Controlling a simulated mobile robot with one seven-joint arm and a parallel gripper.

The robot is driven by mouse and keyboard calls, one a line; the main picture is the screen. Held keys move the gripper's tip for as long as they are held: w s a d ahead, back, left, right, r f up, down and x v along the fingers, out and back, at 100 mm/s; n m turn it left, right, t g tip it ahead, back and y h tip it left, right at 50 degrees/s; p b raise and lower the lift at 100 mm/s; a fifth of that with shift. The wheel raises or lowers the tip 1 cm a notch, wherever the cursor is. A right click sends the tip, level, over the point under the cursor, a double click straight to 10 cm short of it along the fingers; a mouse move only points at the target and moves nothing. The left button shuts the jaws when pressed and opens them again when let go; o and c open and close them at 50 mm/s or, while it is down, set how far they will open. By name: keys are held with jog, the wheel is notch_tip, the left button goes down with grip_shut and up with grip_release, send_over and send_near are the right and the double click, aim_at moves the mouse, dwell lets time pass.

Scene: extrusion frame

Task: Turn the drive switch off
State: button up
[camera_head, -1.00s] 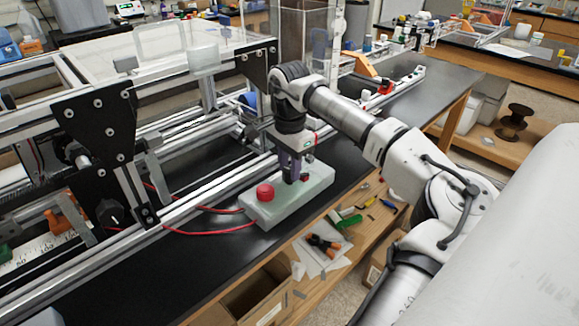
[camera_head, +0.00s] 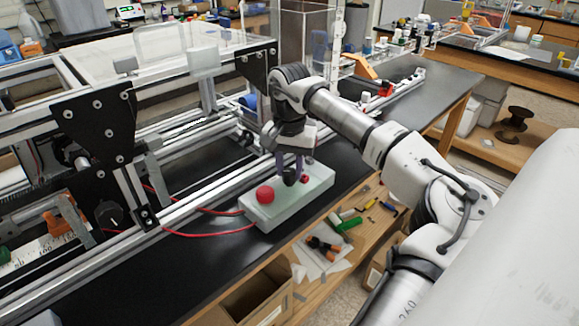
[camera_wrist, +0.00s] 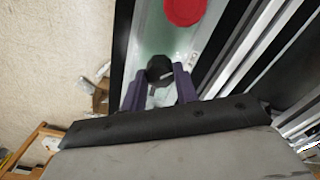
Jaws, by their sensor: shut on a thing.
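A pale green-grey control box (camera_head: 282,206) lies on the black bench top. It has a big red button (camera_head: 265,194), a black knob (camera_head: 290,177) that looks like the drive switch, and a small red part (camera_head: 305,179) near its right end. My gripper (camera_head: 289,166) points down over the box with its purple fingers at the knob. In the wrist view, the black knob (camera_wrist: 159,70) sits between the tips of my gripper (camera_wrist: 160,82), which is shut on it. The red button (camera_wrist: 185,10) lies beyond. The knob's pointer direction is hard to read.
Red cables (camera_head: 210,232) run from the box to the aluminium extrusion frame (camera_head: 170,215) close behind it. Another black knob (camera_head: 109,214) is on the frame at left. Tools lie on the wooden shelf (camera_head: 365,215) below the bench's front edge.

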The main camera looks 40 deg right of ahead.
aim_at(290, 171)
dwell(0.4)
jog(key=o, duration=1)
jog(key=shift+r, duration=0.1)
notch_tip(290, 171, up, 14)
jog(key=shift+f+b, duration=0.1)
jog(key=shift+b, duration=0.9)
